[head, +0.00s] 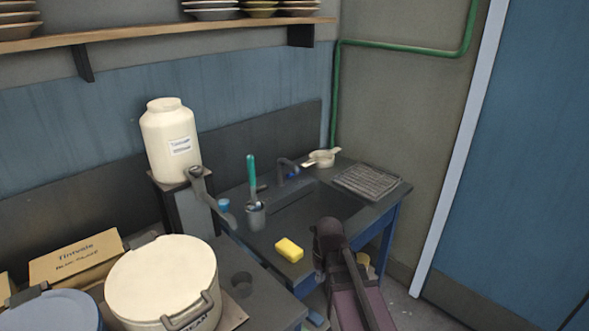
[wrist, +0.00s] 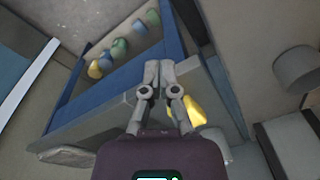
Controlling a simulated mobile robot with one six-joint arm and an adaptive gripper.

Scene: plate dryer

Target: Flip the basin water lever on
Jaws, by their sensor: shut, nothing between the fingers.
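The basin (head: 312,204) is sunk into the dark counter at the centre of the head view. A dark tap (head: 287,166) stands at its back edge, with a small blue part (head: 293,173) on it that may be the water lever; it is too small to be sure. In the wrist view my gripper (wrist: 159,68) is shut and empty, its fingertips together in front of the counter's edge and blue frame. In the head view my arm is at the front right of the counter, and the fingertips cannot be made out. The lever is not recognisable in the wrist view.
A yellow sponge (head: 289,250) lies at the counter's front; it shows beside my gripper in the wrist view (wrist: 190,110). A cup with a green-handled brush (head: 251,172), a white strainer (head: 322,157) and a drying rack (head: 367,182) surround the basin. A large pot (head: 160,280) stands left.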

